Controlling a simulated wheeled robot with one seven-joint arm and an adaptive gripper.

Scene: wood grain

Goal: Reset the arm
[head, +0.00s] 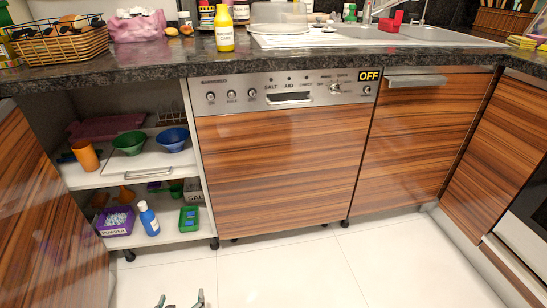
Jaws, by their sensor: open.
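My gripper (180,300) shows only at the bottom edge of the head view, left of the middle. Its two fingertips stand apart, open and empty, over the white floor tiles. The rest of my arm is out of view. The fingertips appear clear of the cabinets and the dishwasher (280,175), whose wood-grain door is shut.
An open shelf unit (105,178) at the left holds bowls, an orange cup (85,155), a purple box (116,222) and a blue bottle (148,218). The dark countertop (130,75) carries a wire basket (62,42) and a yellow bottle (224,30). The floor (300,270) is clear.

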